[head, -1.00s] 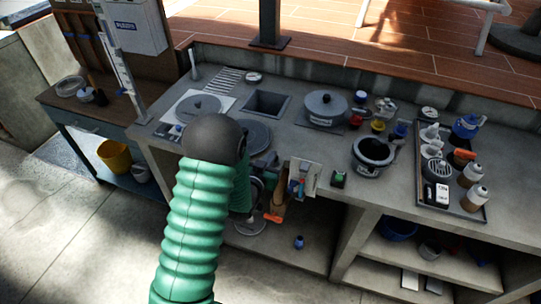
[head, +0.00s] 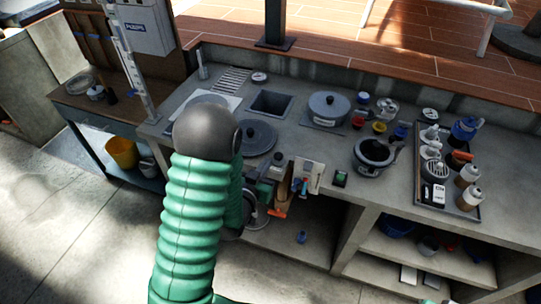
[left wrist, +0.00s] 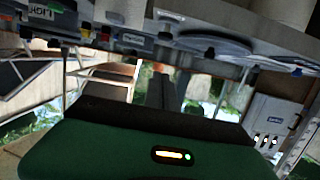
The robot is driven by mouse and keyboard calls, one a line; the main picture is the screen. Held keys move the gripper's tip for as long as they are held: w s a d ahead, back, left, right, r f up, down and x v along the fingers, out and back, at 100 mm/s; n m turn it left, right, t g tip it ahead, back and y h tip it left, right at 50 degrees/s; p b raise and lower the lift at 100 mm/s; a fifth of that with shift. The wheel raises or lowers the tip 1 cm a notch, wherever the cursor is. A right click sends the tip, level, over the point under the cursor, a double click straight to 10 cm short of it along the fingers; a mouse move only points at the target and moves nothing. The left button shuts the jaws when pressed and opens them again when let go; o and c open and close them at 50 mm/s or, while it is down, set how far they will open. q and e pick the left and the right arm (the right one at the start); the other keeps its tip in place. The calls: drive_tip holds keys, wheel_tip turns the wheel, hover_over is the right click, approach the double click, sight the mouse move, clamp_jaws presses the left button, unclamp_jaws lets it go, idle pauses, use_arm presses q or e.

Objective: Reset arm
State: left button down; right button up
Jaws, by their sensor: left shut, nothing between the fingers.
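My left arm, in a green ribbed sleeve with a dark rounded joint, rises from the bottom of the head view in front of the counter (head: 400,186). It hides part of the counter's front edge. My left gripper shows most clearly in the left wrist view (left wrist: 170,88), where its dark fingers are together and empty beyond the green housing. In the head view the hand is mostly hidden behind the sleeve and cannot be made out clearly. My right gripper is not in view.
A yellow bucket (head: 122,152) stands on the lower left shelf. The floor at left is clear.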

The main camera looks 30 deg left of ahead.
use_arm(q)
drive_tip(key=shift+s, duration=0.25)
drive_tip(key=shift+w, duration=0.15)
drive_tip(key=s+d+f+m+g+h, duration=0.2)
drive_tip(key=s+d+g+h, duration=0.1)
drive_tip(key=s+d+g, duration=0.9)
drive_tip(key=s+d, duration=0.2)
drive_tip(key=s, duration=0.1)
drive_tip(key=shift+s+d+f+m, duration=0.15)
drive_tip(key=shift+s+f+m, duration=0.1)
drive_tip(key=shift+s+m, duration=0.05)
